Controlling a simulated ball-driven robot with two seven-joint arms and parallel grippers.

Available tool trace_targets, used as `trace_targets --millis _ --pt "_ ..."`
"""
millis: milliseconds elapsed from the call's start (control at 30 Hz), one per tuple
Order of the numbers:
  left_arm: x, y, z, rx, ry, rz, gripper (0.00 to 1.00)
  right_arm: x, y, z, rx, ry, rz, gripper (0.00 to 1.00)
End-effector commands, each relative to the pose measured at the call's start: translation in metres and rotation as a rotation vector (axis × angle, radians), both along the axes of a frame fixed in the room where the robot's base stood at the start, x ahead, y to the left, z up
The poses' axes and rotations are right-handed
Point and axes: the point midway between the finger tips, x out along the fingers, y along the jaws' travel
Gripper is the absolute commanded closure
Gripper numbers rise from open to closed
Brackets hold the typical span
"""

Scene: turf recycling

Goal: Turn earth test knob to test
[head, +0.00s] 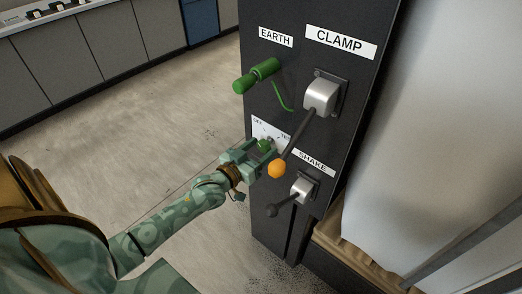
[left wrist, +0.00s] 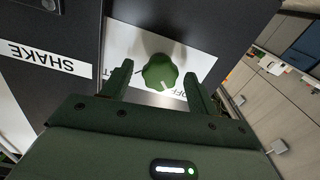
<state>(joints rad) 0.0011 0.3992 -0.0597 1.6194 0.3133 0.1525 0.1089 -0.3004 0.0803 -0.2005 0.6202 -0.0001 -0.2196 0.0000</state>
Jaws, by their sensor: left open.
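The earth test knob is a green scalloped knob (head: 264,145) on a white plate (head: 260,128) marked OFF and, partly hidden, TEST. In the left wrist view the knob (left wrist: 160,72) has a white mark that points toward the OFF lettering. My left gripper (head: 258,158) is at the knob. In the left wrist view its open fingers (left wrist: 158,74) stand on either side of the knob, with a gap visible on each side. Much of the TEST lettering is hidden by a finger. My right gripper is not in view.
The CLAMP lever with an orange ball (head: 277,169) hangs close to the right of my gripper. The SHAKE lever (head: 272,210) is below. A green EARTH clamp (head: 257,76) with a cable is above. Open floor (head: 150,110) lies to the left.

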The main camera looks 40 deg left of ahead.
Motion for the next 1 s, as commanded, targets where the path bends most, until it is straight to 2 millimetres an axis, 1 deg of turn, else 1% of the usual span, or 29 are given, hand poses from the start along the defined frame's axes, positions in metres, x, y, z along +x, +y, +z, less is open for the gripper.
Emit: trace_targets --millis 100,300,367,400,467,767,1000 --pt "0.003 0.000 0.000 0.000 0.000 0.000 0.41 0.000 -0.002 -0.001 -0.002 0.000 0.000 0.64" --pt "0.003 0.000 0.001 0.000 0.000 0.000 0.41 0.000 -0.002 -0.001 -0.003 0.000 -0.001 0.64" --pt "0.003 0.000 0.001 0.000 0.000 0.000 0.57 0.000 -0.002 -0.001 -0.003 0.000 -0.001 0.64" --pt "0.003 0.000 0.001 0.000 0.000 0.000 0.69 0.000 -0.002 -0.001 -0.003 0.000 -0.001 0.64" --pt "0.003 0.000 0.001 0.000 0.000 0.000 0.85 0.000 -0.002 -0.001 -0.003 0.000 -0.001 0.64" --pt "0.003 0.000 0.001 0.018 -0.001 0.000 0.85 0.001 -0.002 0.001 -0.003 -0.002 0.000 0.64" --pt "0.003 0.000 0.003 0.123 -0.011 0.001 0.85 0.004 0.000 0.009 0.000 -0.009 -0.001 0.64"
